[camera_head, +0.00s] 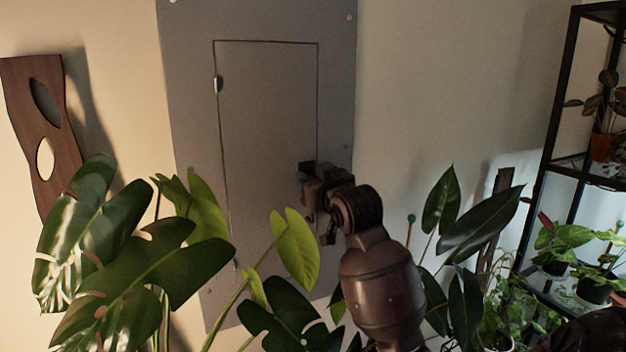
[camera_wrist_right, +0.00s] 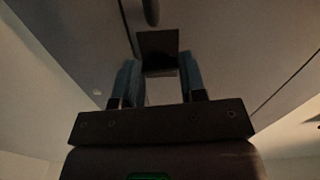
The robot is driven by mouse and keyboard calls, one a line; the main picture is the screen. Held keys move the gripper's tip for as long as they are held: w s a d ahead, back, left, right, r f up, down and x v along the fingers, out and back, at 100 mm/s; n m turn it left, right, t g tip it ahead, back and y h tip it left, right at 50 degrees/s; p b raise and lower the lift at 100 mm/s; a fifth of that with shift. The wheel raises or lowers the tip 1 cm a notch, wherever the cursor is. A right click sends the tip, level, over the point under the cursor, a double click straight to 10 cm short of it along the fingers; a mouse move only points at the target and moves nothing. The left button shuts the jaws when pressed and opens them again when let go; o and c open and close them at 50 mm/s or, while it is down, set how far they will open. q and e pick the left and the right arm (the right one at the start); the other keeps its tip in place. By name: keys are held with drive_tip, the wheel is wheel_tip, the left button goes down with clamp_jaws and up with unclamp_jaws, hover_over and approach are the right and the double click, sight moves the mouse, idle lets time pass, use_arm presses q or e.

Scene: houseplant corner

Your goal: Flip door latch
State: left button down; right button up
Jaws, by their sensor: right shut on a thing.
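The grey metal panel (camera_head: 188,120) is on the wall, and its door (camera_head: 268,110) looks closed, flush in its frame. A small hinge-like piece shows on the door's left edge. My right gripper (camera_head: 306,172) is at the door's right edge, about two thirds of the way down. In the right wrist view its two bluish fingers (camera_wrist_right: 159,66) stand on either side of a dark squarish piece (camera_wrist_right: 158,42), apparently the latch, and are shut on it. In the head view the gripper hides the latch. My left gripper is not in view.
A large-leaved plant (camera_head: 120,260) fills the lower left, with leaves in front of the panel's lower part. More leaves (camera_head: 470,230) stand right of my right arm. A black shelf (camera_head: 550,140) with potted plants is at right. A wooden wall piece (camera_head: 45,120) hangs at left.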

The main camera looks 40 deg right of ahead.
drive_tip(key=shift+m, duration=0.5)
drive_tip(key=o, duration=0.9)
drive_tip(key=shift+o, duration=0.2)
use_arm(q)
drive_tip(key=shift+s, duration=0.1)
